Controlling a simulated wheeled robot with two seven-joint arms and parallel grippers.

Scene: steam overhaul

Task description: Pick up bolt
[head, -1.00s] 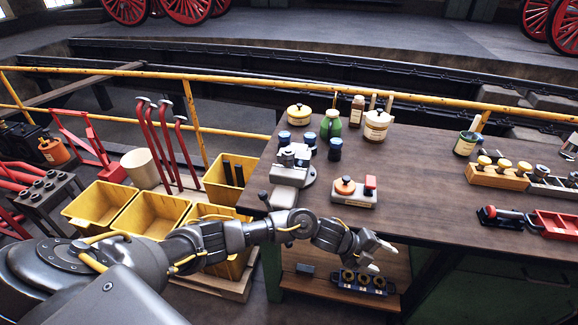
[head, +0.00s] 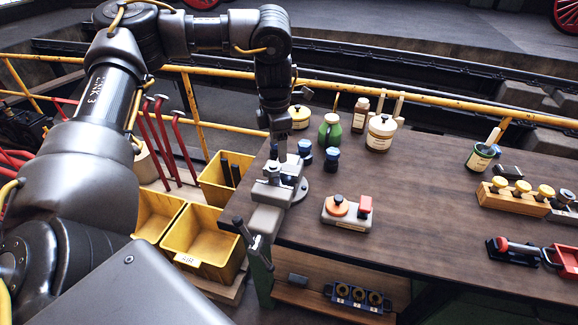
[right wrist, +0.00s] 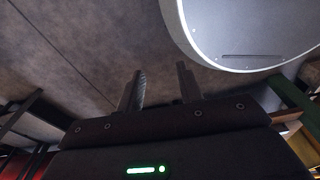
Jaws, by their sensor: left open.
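My left gripper (head: 281,150) points down over the grey bench vise (head: 268,190) at the left end of the workbench. It is open, and its fingers are small and partly lost against the dark arm. A small silver piece (head: 272,168) sits at the top of the vise, just below the fingertips; I cannot tell surely whether it is the bolt. I cannot tell whether the fingers touch it. My right gripper (right wrist: 160,88) shows in the right wrist view with its fingers apart and nothing between them, over bare floor.
Blue-capped jars (head: 332,157), a green bottle (head: 330,130) and a cream tin (head: 380,133) stand behind the vise. An orange-and-red device (head: 346,210) lies to its right. Yellow bins (head: 205,240) stand left of the bench (head: 430,225). The bench middle is clear.

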